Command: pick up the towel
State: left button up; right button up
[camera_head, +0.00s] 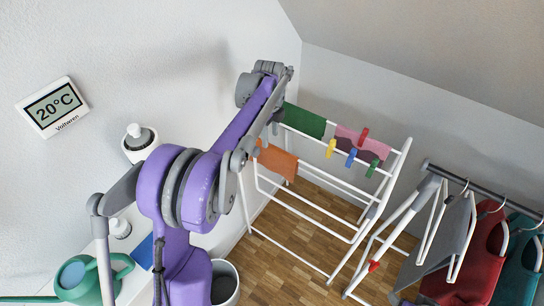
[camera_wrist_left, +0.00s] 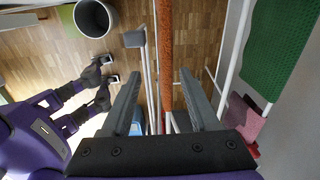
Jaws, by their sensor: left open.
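An orange towel (camera_head: 277,160) hangs over a rail at the left end of the white drying rack (camera_head: 322,218). In the left wrist view the orange towel (camera_wrist_left: 166,50) shows edge-on as a narrow strip. My left gripper (camera_wrist_left: 160,76) is open, with the strip lined up between its fingers; I cannot tell whether they touch it. In the head view the left gripper (camera_head: 242,157) is partly hidden by my arm, close to the towel's left side. A green towel (camera_head: 304,120) hangs on the top rail and also shows in the left wrist view (camera_wrist_left: 277,50).
Pink cloth (camera_head: 350,135) and coloured clothespins (camera_head: 351,157) are on the rack. A clothes rail (camera_head: 450,178) with red (camera_head: 478,255) and teal garments (camera_head: 517,262) stands at right. A white bin (camera_head: 224,282) and green watering can (camera_head: 77,277) are at lower left.

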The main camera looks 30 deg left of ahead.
aim_at(270, 146)
pick_arm(q)
jog(key=shift+w+a+f, duration=0.2)
jog(key=shift+f, duration=0.15)
jog(key=shift+m, duration=0.3)
notch_tip(270, 146, down, 5)
jog(key=shift+f, duration=0.15)
jog(key=f, duration=0.2)
jog(key=w+f, duration=0.1)
jog(key=f, duration=0.2)
jog(key=shift+d+f, duration=0.1)
grip_shut()
